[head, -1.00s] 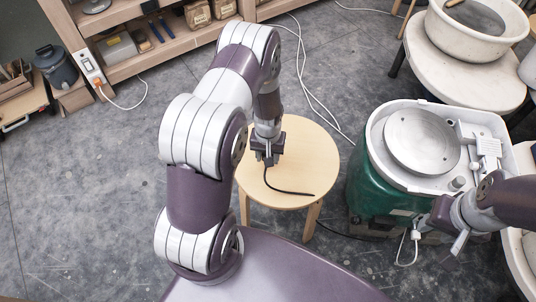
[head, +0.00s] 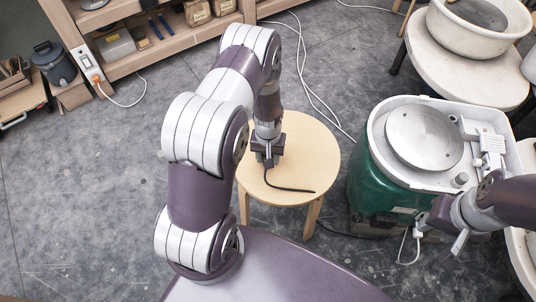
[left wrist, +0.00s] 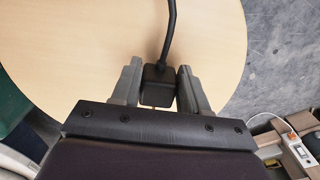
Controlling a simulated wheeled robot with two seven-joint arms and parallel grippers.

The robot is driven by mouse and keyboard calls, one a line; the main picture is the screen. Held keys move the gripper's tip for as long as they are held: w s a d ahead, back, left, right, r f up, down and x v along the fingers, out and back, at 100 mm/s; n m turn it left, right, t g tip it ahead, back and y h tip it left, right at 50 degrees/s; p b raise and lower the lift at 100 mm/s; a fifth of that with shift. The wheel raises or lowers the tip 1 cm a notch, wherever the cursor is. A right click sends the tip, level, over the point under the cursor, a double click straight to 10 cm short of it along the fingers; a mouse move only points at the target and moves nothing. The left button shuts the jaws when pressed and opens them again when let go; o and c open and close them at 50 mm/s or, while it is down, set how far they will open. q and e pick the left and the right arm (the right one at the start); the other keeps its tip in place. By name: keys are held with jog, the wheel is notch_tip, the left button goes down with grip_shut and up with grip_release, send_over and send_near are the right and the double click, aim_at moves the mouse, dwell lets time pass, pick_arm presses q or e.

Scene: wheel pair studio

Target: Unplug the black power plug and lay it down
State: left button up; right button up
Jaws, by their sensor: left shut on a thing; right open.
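The black power plug (left wrist: 157,84) is between the fingers of my left gripper (left wrist: 157,90), which is shut on it. Its black cord rises from the plug in the left wrist view. In the head view my left gripper (head: 268,158) is just over the round wooden stool (head: 312,150). The cord (head: 290,188) lies curved on the stool top, and the plug itself is hidden. Whether the plug touches the stool I cannot tell. My right gripper (head: 440,228) is open beside the green potter's wheel (head: 367,185), low at its front right.
A white plug with its cord (head: 402,250) hangs by the green wheel near my right gripper. A power strip (head: 88,66) with an orange plug is on the shelf end at the left. White cables (head: 303,75) lie on the floor. A second wheel (head: 470,70) stands at the back right.

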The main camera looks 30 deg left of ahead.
pick_arm(q)
jog(key=shift+f+b, duration=0.45)
jog(key=shift+f, duration=0.3)
jog(key=o, duration=1.3)
jog(key=shift+c, duration=0.2)
jog(key=shift+r, duration=0.1)
notch_tip(320, 180, up, 3)
jog(key=p, duration=0.3)
notch_tip(320, 180, up, 13)
jog(key=p, duration=0.3)
jog(key=shift+f, duration=0.2)
